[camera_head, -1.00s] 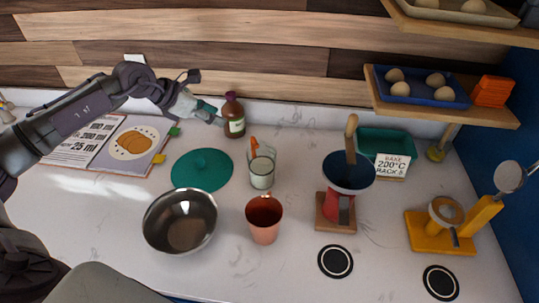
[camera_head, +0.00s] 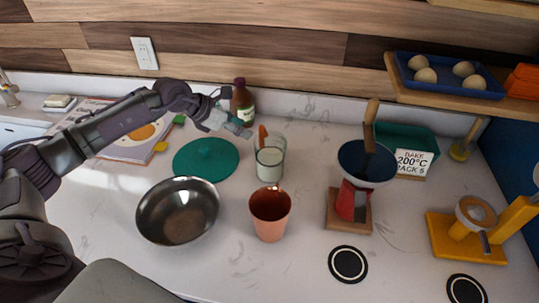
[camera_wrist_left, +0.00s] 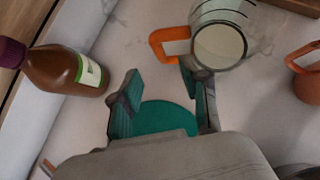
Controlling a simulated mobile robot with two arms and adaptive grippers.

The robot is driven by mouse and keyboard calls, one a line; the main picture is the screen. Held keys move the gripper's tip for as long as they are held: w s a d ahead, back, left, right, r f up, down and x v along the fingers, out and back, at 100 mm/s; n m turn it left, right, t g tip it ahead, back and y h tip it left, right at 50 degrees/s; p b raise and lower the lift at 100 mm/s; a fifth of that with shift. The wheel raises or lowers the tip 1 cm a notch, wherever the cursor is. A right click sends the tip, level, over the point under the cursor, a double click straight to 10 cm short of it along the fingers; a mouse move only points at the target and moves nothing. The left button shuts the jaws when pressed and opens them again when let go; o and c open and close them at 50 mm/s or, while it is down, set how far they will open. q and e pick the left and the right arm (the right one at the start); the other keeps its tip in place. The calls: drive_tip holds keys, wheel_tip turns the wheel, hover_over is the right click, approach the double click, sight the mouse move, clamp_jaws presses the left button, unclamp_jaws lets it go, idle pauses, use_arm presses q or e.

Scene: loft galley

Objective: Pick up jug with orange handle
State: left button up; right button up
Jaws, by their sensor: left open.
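The jug (camera_head: 270,163) is clear glass with white contents and an orange handle; it stands upright on the counter in the head view. It also shows in the left wrist view (camera_wrist_left: 221,42), with its orange handle (camera_wrist_left: 168,41) pointing left. My left gripper (camera_head: 243,127) is open and empty, just behind and to the left of the jug, above the counter. In the left wrist view its fingers (camera_wrist_left: 160,92) are apart, with the handle beyond and between them and the right finger near the jug's side; I cannot tell whether it touches. My right gripper is not in view.
A brown bottle (camera_head: 242,102) stands close behind the left gripper. A green lid (camera_head: 206,160), a steel bowl (camera_head: 178,211) and a copper-coloured cup (camera_head: 270,214) surround the jug. A red stand with a blue bowl (camera_head: 367,163) is at right.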

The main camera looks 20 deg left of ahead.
use_arm(q)
drive_tip(key=p+x, duration=0.1)
drive_tip(key=x, duration=0.3)
drive_tip(key=shift+w+d+f, duration=0.15)
drive_tip(key=shift+w+d, duration=0.1)
drive_tip(key=p+x, duration=0.2)
drive_tip(key=x, duration=0.1)
drive_tip(key=shift+w+d+f, duration=0.1)
drive_tip(key=shift+w+f, duration=0.1)
drive_tip(key=shift+f, duration=0.1)
drive_tip(key=shift+w+d+f, duration=0.15)
drive_tip(key=shift+w+f, duration=0.1)
drive_tip(key=shift+f, duration=0.1)
drive_tip(key=shift+s, duration=0.1)
drive_tip(key=shift+c, duration=0.4)
drive_tip(key=shift+c, duration=1.2)
clamp_jaws()
drive_tip(key=shift+r, duration=0.1)
